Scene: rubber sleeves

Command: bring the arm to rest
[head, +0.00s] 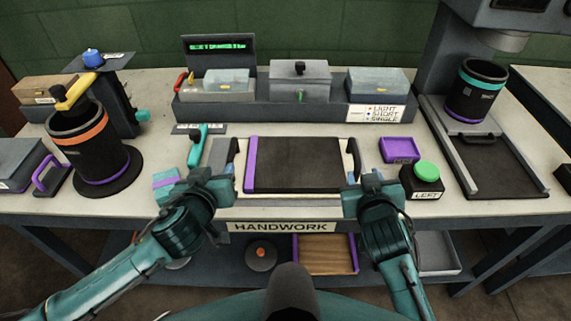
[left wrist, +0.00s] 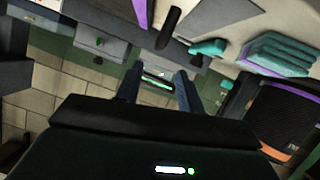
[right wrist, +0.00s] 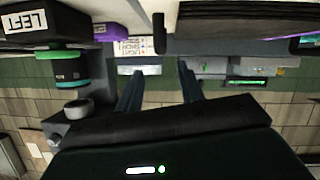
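My left gripper (head: 214,172) hangs at the front left of the dark, purple-edged board (head: 298,165). In the left wrist view its two fingers (left wrist: 157,84) stand apart with nothing between them. My right gripper (head: 362,173) is at the front right of the board. In the right wrist view its fingers (right wrist: 160,88) are also apart and empty. Both arms reach in from the front edge of the table. I cannot tell from the head view how high either gripper is above the table.
A black canister with an orange band (head: 80,142) stands at left, and one with a teal band (head: 466,92) at right. A green button (head: 427,170) marked LEFT is right of my right gripper. A grey rack with bins (head: 230,112) is behind. A teal-handled tool (head: 197,145) lies near my left gripper.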

